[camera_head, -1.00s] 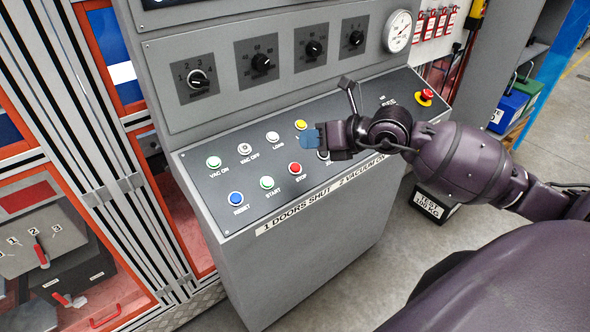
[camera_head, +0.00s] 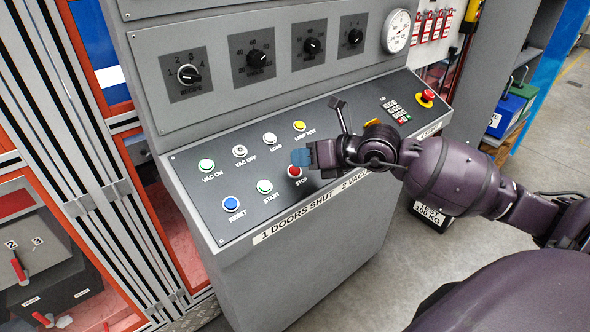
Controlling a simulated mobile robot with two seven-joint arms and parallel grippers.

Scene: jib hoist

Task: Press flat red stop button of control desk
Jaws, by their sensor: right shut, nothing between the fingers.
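The flat red stop button (camera_head: 294,171) sits in the lower row of the grey control desk (camera_head: 232,190), above the label STOP. My right gripper (camera_head: 302,157) comes in from the right. Its blue fingertips are shut and empty. They are just above and to the right of the red button in the picture and cover its upper edge a little. I cannot tell whether they touch it. My left gripper is not in view.
Beside the red button are a green start button (camera_head: 264,186) and a blue reset button (camera_head: 231,204). A yellow lamp test button (camera_head: 299,126) is above. A red mushroom button (camera_head: 428,96) and a keypad (camera_head: 396,110) are at the right. A lever (camera_head: 339,112) stands behind my gripper.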

